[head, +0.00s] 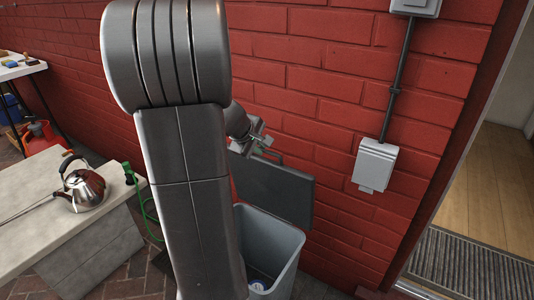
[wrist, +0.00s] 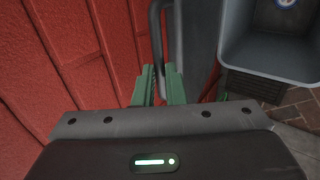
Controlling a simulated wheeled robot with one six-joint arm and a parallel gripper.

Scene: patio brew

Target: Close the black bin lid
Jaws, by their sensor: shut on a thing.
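The black bin lid (head: 272,190) stands raised, near upright, at the back of the grey bin (head: 283,246), close to the red brick wall. The bin is open at the top. My gripper (head: 262,148) is at the lid's upper edge, partly hidden behind my arm in the head view. In the wrist view, the green fingers of my gripper (wrist: 159,88) are closed around the lid's dark handle (wrist: 156,28). The bin (wrist: 270,58) shows to the right in that view, with a round white and blue item (wrist: 286,2) inside.
The red brick wall (head: 330,100) is right behind the lid, with a pale grey box (head: 375,165) and dark conduit to the right. A stone counter (head: 35,190) with a steel kettle (head: 84,188) stands left. A doorway with a mat (head: 470,268) is at right.

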